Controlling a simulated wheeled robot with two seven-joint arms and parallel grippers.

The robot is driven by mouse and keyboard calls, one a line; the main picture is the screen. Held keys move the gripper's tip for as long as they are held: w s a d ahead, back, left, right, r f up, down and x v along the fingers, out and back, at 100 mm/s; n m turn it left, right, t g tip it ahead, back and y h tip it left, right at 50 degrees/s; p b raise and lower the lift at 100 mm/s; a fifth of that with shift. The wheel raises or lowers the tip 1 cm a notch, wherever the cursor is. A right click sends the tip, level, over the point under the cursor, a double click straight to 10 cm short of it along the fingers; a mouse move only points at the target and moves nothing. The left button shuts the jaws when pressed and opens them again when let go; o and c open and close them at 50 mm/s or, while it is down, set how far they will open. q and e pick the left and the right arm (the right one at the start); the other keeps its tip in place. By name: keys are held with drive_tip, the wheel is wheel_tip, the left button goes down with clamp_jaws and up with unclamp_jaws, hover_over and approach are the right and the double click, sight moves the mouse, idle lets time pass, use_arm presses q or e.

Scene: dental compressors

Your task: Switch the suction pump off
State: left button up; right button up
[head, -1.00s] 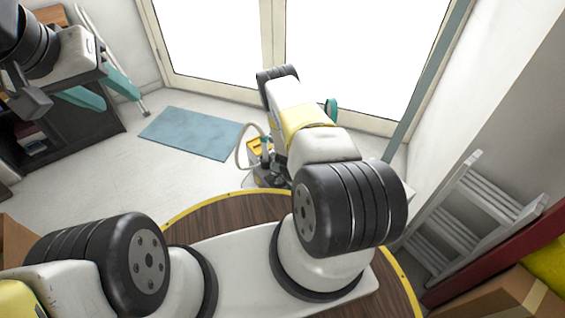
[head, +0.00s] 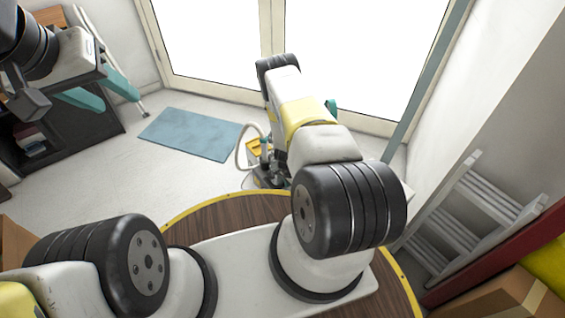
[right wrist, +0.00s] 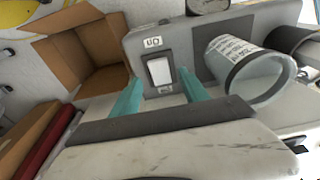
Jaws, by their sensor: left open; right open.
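The suction pump appears to be the grey unit (right wrist: 180,42) in the right wrist view. It carries a white rocker switch (right wrist: 159,71) in a dark frame, with a small label above and one below. The upper label looks like an upside-down "on"; the lower is too small to read. My right gripper (right wrist: 158,86) is open, its teal fingers on either side of the switch; I cannot tell if they touch the panel. In the head view my right arm hides most of that gripper. My left gripper (head: 119,99) is open and empty at the upper left.
A clear jar (right wrist: 247,70) with printed text stands beside the switch panel. An open cardboard box (right wrist: 85,52) is to its left. In the head view, a yellow-and-grey machine with a hose (head: 262,158), a blue mat (head: 188,134) and a ladder (head: 470,205) are visible.

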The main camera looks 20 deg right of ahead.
drive_tip(key=r, duration=0.4)
drive_tip(key=shift+s+a+r, duration=0.1)
drive_tip(key=shift+a+r, duration=0.25)
drive_tip(key=shift+r, duration=0.05)
drive_tip(key=w+a+r+n+t+y, duration=0.1)
drive_tip(key=w+a+r, duration=0.15)
drive_tip(key=r, duration=0.75)
drive_tip(key=w+a+r+n+t+y, duration=0.15)
drive_tip(key=w+r, duration=0.25)
drive_tip(key=r, duration=0.5)
drive_tip(key=w+a+r+n+y, duration=0.1)
drive_tip(key=w+a+r, duration=0.15)
drive_tip(key=r, duration=0.75)
drive_tip(key=s+a+r+n+t, duration=0.1)
drive_tip(key=s+a+r+n, duration=0.15)
drive_tip(key=r, duration=0.85)
drive_tip(key=s+a+r+n, duration=0.1)
drive_tip(key=s+r+n, duration=0.15)
drive_tip(key=r, duration=0.75)
drive_tip(key=s+r+n, duration=0.2)
drive_tip(key=s+r, duration=0.3)
drive_tip(key=s, duration=0.3)
drive_tip(key=s+r+n+t, duration=0.1)
drive_tip(key=s+r+n, duration=0.1)
drive_tip(key=s+r, duration=0.3)
drive_tip(key=s+r+n+t, duration=0.1)
drive_tip(key=s+r, duration=0.4)
drive_tip(key=s, duration=0.6)
drive_tip(key=shift+s+a+n, duration=0.15)
drive_tip(key=shift+n, duration=0.5)
